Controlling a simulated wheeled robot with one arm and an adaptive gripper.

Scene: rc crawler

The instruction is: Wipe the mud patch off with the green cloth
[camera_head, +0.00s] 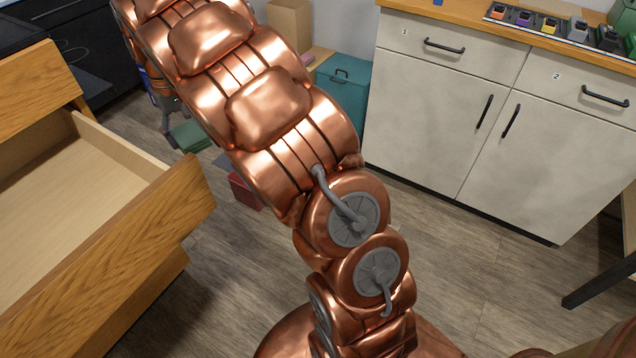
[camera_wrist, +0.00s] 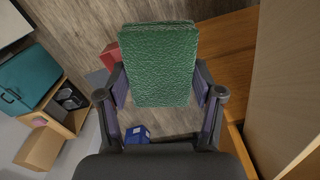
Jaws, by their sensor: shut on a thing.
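The green cloth (camera_wrist: 160,50) is a thick, textured block between the two fingers of my gripper (camera_wrist: 160,80) in the wrist view. My gripper is shut on it, one finger at each side. In the head view the green cloth (camera_head: 190,136) shows left of my copper arm, above the floor and beyond the open drawer. My gripper (camera_head: 172,118) is largely hidden there behind the arm. I cannot make out a mud patch in either view.
An open wooden drawer (camera_head: 105,150) juts out at the left, close to the cloth. A red box (camera_head: 243,190) lies on the floor below my arm. A teal bin (camera_head: 342,95) stands by the white cabinets (camera_head: 440,105). Clear floor lies in front of the cabinets.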

